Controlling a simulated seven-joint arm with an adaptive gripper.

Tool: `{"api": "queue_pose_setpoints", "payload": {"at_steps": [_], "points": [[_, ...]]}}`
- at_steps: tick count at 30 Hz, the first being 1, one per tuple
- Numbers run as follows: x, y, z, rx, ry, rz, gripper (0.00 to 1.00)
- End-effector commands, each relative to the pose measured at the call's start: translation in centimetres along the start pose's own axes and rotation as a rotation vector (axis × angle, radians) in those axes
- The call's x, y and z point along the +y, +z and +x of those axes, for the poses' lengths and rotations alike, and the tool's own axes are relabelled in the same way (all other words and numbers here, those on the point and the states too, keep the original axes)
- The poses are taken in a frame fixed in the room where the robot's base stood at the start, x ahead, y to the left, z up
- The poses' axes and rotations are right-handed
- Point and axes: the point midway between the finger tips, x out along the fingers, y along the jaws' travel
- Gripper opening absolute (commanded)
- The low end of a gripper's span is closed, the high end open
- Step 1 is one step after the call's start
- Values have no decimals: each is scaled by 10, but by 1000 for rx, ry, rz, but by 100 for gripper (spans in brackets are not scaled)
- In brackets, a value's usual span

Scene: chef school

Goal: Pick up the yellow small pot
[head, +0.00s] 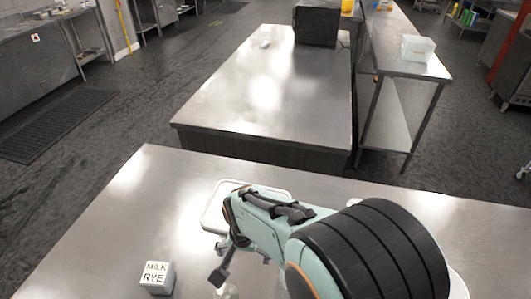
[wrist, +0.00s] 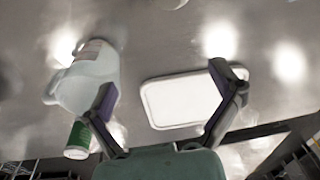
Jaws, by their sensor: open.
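No yellow small pot can be made out on the near steel table (head: 120,220). A small yellow container (head: 347,7) shows far off at the top of the head view, too small to identify as a pot. My gripper (wrist: 161,78) is open and empty above the near table. In the head view its fingers point down near the table's middle, partly hidden by my arm. In the wrist view a pale rounded container (wrist: 88,82) is beside the left finger, and I cannot tell whether they touch.
A white tray (head: 211,212) lies behind my gripper. A white box marked MILK RYE (head: 157,278) stands at front left. A green cylinder (wrist: 77,141) shows in the wrist view. A second steel table (head: 225,105) stands beyond a gap.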

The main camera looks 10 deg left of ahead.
Motion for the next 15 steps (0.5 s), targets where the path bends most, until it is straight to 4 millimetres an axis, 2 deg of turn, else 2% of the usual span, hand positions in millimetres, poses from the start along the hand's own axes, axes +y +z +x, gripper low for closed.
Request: {"api": "queue_pose_setpoints", "payload": {"at_steps": [1,3,5,8,15], "points": [[-14,18,20,-49,23,-60,91],[-24,40,37,-96,49,-121,91],[-30,51,44,-114,59,-152,91],[-34,56,49,-117,60,-171,91],[-30,61,86,-119,60,-172,91]]}}
